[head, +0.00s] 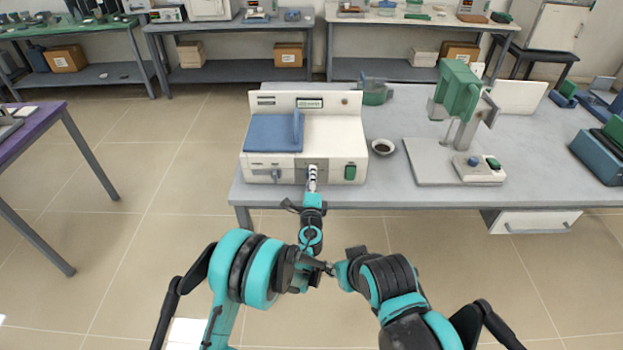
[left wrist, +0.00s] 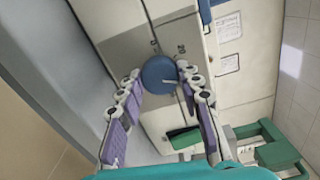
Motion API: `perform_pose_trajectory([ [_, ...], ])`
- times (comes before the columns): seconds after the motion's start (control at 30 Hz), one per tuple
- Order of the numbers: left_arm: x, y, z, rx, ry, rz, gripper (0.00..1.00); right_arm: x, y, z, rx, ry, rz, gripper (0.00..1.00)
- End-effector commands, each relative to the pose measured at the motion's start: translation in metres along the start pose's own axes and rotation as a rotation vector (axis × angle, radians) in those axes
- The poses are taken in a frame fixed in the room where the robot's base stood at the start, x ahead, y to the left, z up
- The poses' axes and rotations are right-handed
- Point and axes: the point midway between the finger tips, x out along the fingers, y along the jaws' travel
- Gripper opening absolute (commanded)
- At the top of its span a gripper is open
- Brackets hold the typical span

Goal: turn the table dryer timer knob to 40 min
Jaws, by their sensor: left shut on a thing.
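The table dryer (head: 335,140) is a white box with a blue pad or lid on top, standing at the left end of the grey table. My left gripper (head: 312,172) is at the dryer's front panel and hides the timer knob in the head view. In the left wrist view the round blue timer knob (left wrist: 160,74) sits between the two fingertips of my left gripper (left wrist: 160,82), which is shut on it. A small light pointer line shows on the knob.
A green switch (head: 350,172) is right of the knob on the dryer's front. A small dark-filled dish (head: 383,147) stands beside the dryer. A green device on a stand (head: 457,92) is farther right. The floor left of the table is clear.

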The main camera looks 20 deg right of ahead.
Motion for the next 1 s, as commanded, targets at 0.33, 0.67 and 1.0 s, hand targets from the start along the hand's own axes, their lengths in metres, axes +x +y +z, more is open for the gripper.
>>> perform_pose_trajectory([
  [0.33, -0.0006, 0.0007, -0.001, 0.022, 0.002, 0.0, 0.06, 0.0002, 0.0, 0.0001, 0.0, 0.0, 0.0, 0.36],
  [0.67, -0.0005, 0.0006, -0.0008, 0.021, 0.002, 0.0, 0.56, 0.0002, 0.0, 0.0001, 0.0, 0.0, 0.0, 0.36],
  [1.0, -0.0069, 0.0003, -0.0006, 0.021, 0.001, 0.0, 0.56, 0.0001, 0.0, 0.0001, 0.0, 0.0, 0.0, 0.36],
])
